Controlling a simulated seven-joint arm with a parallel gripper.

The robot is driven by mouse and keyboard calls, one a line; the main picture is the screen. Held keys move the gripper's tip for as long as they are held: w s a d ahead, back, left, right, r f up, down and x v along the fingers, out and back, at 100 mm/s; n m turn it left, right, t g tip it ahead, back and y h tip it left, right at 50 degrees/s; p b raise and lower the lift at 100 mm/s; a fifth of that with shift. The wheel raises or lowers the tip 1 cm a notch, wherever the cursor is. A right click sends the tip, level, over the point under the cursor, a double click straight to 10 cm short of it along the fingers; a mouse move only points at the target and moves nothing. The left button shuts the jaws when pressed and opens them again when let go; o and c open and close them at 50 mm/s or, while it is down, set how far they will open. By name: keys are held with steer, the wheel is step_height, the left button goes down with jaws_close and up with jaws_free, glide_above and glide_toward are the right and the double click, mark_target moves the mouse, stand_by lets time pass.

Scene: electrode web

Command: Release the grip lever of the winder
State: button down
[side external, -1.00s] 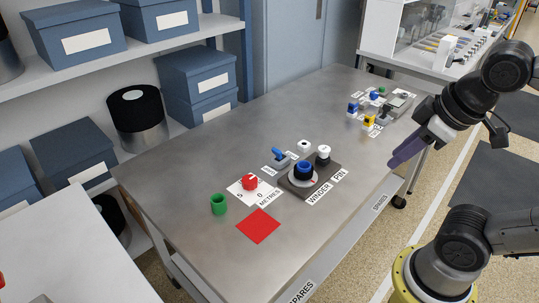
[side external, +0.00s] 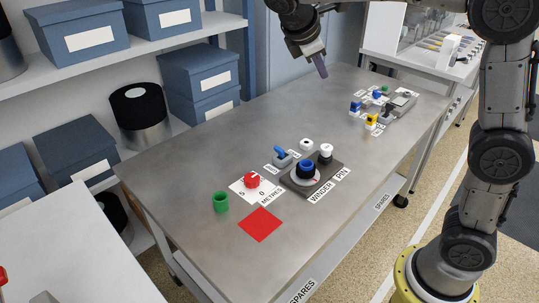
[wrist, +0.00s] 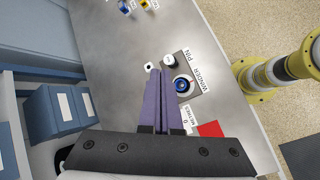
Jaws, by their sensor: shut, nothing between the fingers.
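The winder (side external: 305,172) is a dark plate carrying a blue hub on a pale disc, with a white-topped pin (side external: 325,151) at its far corner. A small blue lever (side external: 280,153) on a grey base stands at its left; its label is too small to read for sure. My gripper (side external: 321,68) is high above the far part of the table, its purple fingers shut and empty, well apart from the lever. In the wrist view my gripper (wrist: 160,76) points toward the winder (wrist: 183,86), and the fingers seem to hide the lever.
A red knob (side external: 252,180) on a white dial card, a green cup (side external: 221,202) and a red square (side external: 261,224) lie nearer the front. Small coloured parts (side external: 370,118) stand at the far right. Blue boxes (side external: 196,80) fill the left shelves.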

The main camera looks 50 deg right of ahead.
steer(key=w+a+f+n+g+h, duration=0.1)
steer(key=w+a+f+n+h, duration=0.4)
steer(key=w+f, duration=0.75)
steer(key=w+a+f, duration=0.1)
steer(key=a+f, duration=0.1)
steer(key=f, duration=0.4)
steer(key=a+f+n, duration=0.1)
steer(key=a+f, duration=0.2)
steer(key=f, duration=0.3)
steer(key=w+a+f+n, duration=0.1)
steer(key=a+f, duration=0.2)
steer(key=f, duration=0.2)
steer(key=shift+w+f+h, duration=0.35)
steer(key=shift+f+h, duration=0.05)
steer(key=shift+a, duration=0.2)
steer(key=shift+d, duration=0.1)
